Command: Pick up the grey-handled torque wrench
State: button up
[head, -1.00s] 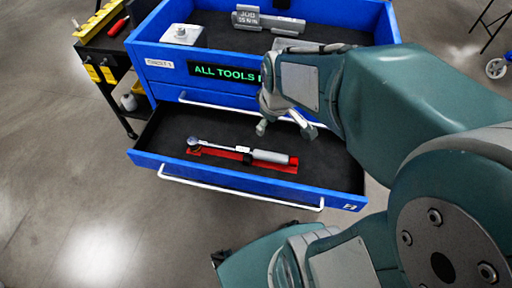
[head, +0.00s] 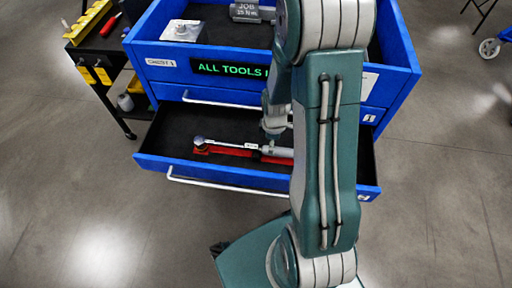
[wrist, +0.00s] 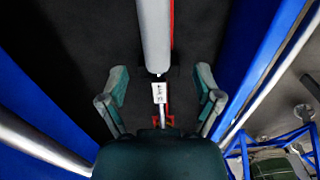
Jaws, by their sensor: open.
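The torque wrench (head: 228,144) lies in the open blue drawer (head: 165,152), on a red holder (head: 232,152). Its ratchet head is at the left and its grey handle (head: 278,151) at the right, partly hidden by my arm in the head view. In the wrist view the grey handle (wrist: 155,35) runs down from the top, with a white label (wrist: 159,93) on the shaft below it. My gripper (wrist: 160,92) is open, with one finger on each side of the wrench near the label. The fingers appear apart from it. In the head view my gripper (head: 274,122) is mostly hidden behind my arm.
The blue chest (head: 160,65) has a lit "ALL TOOLS" sign (head: 230,69) on its front. A grey block marked "JOB" (head: 246,11) and a metal plate (head: 182,31) are on its top. Blue drawer walls (wrist: 65,110) flank the gripper. A black cart (head: 105,45) stands left.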

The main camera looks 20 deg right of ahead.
jog(key=shift+a+f, duration=0.4)
jog(key=shift+f, duration=0.6)
jog(key=f, duration=0.2)
jog(key=d+f, duration=0.1)
jog(key=shift+w+f, duration=0.2)
jog(key=shift+w, duration=0.05)
jog(key=shift+d+f, duration=0.1)
jog(key=shift+f, duration=0.55)
jog(key=shift+a, duration=0.35)
jog(key=shift+c, duration=0.3)
jog(key=shift+d, duration=0.1)
grip_shut()
